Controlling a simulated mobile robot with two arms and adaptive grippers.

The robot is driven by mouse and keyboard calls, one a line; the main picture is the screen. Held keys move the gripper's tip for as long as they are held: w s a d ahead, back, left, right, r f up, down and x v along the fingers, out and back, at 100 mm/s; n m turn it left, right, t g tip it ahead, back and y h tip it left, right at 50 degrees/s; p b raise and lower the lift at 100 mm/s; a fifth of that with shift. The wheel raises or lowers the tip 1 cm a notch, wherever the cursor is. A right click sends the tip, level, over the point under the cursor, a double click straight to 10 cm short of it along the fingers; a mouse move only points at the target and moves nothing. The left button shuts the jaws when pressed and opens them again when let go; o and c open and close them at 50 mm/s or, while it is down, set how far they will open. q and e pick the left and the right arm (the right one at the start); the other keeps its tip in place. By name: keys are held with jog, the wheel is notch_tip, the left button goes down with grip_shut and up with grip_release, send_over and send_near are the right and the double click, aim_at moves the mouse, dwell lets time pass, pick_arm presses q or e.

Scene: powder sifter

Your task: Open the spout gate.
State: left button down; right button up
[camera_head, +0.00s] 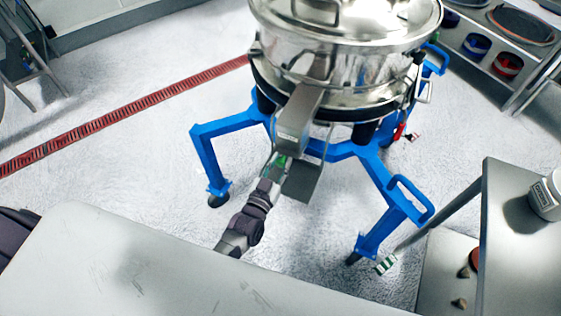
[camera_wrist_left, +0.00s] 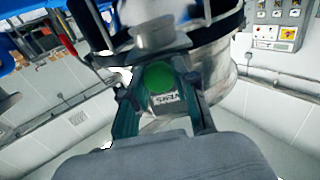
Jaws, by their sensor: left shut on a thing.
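The powder sifter (camera_head: 345,62) is a shiny steel drum with a lid, standing on a blue wheeled frame (camera_head: 230,123). Its steel spout (camera_head: 297,118) slopes down towards me from the drum's front. A flat grey gate plate (camera_head: 304,181) shows below the spout's lower end. My left gripper (camera_head: 276,168) is at the spout's end, shut on a small green knob (camera_wrist_left: 158,77). In the left wrist view the knob sits between the two fingers, with a lettered label beside it. The fingers hide part of the gate's grip. My right gripper is not in view.
A steel table (camera_head: 515,215) with a white container (camera_head: 548,195) stands at the right. A bench with coloured bowls (camera_head: 507,65) is at the upper right. A red floor grate (camera_head: 125,116) crosses the left, with clear floor around it.

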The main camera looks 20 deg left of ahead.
pick_arm(q)
jog(key=s, duration=0.1)
jog(key=s+p, duration=0.1)
jog(key=s, duration=0.3)
jog(key=shift+a+r+p, duration=0.1)
jog(key=shift+a+p, duration=0.15)
jog(key=shift+p, duration=0.05)
jog(key=shift+w, duration=0.1)
jog(key=c, duration=0.9)
grip_release()
jog(key=shift+o, duration=0.2)
jog(key=s+a, duration=0.1)
jog(key=s, duration=1.1)
jog(key=shift+a, duration=0.1)
